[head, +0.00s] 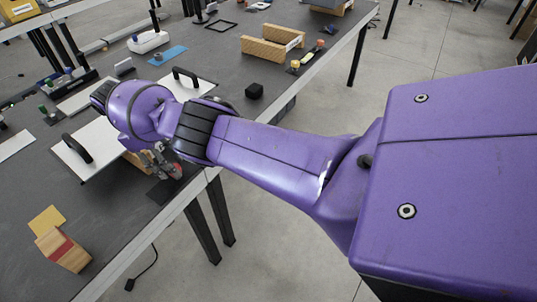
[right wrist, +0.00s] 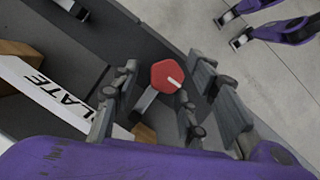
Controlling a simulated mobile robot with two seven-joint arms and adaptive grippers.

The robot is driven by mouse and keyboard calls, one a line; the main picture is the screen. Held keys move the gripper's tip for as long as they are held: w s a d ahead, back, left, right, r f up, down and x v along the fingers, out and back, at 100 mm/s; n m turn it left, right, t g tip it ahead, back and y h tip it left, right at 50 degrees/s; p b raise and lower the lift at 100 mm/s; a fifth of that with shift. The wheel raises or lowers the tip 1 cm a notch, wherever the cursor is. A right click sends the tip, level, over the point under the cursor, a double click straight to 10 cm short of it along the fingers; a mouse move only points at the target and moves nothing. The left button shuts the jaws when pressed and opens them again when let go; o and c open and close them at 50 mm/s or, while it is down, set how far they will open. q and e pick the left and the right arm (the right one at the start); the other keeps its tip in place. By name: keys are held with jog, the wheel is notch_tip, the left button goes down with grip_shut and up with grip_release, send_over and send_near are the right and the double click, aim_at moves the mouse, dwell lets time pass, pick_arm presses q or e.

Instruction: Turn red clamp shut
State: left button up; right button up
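The red clamp shows in the right wrist view as a red, many-sided head (right wrist: 167,76) with a pale mark, on a grey bar. In the head view the small red part (head: 174,171) is at the table's front edge, partly hidden by my right gripper (head: 159,160). In the right wrist view my right gripper (right wrist: 160,84) is open, with grey fingers on the left and right of the red head. Gaps show between fingers and head; I cannot tell whether any finger touches it. My left gripper is not in the head view.
A white plate (head: 75,162) with a black handle lies beside the gripper; its lettered edge (right wrist: 45,92) shows in the wrist view. A wooden block with a red stripe (head: 62,250) is at lower left.

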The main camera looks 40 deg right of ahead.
jog(key=v, duration=0.7)
jog(key=shift+r, duration=0.25)
jog(key=shift+w, duration=0.15)
